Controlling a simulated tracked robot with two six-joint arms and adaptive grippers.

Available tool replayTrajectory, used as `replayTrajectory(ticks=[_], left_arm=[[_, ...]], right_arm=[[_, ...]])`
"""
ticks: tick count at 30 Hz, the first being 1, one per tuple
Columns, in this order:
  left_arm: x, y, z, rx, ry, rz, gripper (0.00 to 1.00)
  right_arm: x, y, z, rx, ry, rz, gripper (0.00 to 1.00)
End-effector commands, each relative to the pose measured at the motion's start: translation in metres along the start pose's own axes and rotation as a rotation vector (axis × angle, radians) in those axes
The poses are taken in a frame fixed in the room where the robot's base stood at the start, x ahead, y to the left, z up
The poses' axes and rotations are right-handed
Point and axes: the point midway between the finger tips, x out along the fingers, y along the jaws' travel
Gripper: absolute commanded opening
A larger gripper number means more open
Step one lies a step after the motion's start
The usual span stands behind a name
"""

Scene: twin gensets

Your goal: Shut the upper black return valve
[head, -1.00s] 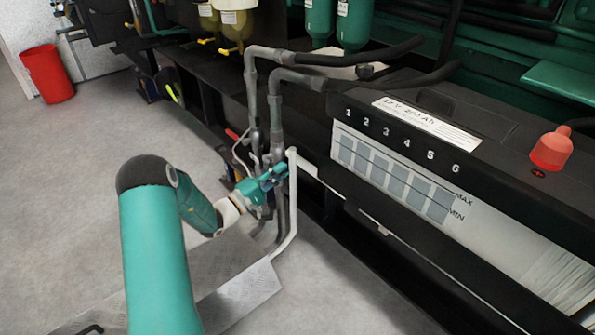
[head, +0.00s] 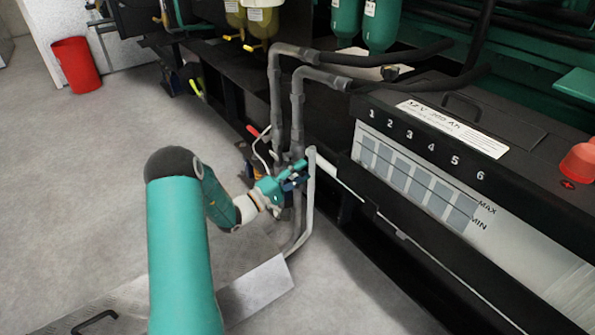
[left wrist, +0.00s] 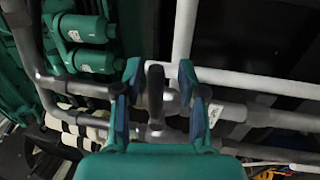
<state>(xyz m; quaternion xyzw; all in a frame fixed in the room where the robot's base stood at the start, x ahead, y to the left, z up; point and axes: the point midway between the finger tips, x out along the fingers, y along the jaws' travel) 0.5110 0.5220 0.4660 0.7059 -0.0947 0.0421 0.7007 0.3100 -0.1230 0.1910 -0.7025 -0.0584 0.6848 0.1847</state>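In the left wrist view a dark, upright lever-like handle (left wrist: 154,88) on grey pipework stands between the fingers of my left gripper (left wrist: 159,78). It looks like a valve handle, but I cannot tell for sure that it is the upper black return valve. The fingers are apart, one on each side of it, with gaps visible. In the head view my left gripper (head: 293,176) is at the grey vertical pipes, beside the pale upright pipe (head: 311,185). It hides the handle there. My right gripper is not in view.
Grey pipes (head: 273,95) rise close behind the gripper. A red lever (head: 252,130) sits left of them. The black battery box (head: 375,110) stands to the right. A metal plate (head: 256,292) lies on the floor below. The floor at left is clear, with a red bin (head: 76,64) far back.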

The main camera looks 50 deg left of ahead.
Motion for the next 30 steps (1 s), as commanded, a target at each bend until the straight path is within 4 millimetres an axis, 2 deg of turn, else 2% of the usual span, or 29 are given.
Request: replayTrajectory(ticks=[8, 14, 24, 30], left_arm=[[-0.007, 0.0, -0.001, 0.001, 0.002, 0.0, 0.41], [-0.037, 0.0, -0.002, 0.0, 0.005, -0.001, 0.41], [-0.102, -0.001, -0.002, 0.0, 0.006, -0.001, 0.41], [-0.119, -0.001, -0.001, 0.0, 0.002, -0.001, 0.41]], right_arm=[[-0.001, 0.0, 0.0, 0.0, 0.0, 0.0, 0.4], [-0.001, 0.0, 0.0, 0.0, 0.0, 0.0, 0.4], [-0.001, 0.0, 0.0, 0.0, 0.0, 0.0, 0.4], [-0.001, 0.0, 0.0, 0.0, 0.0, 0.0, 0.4]])
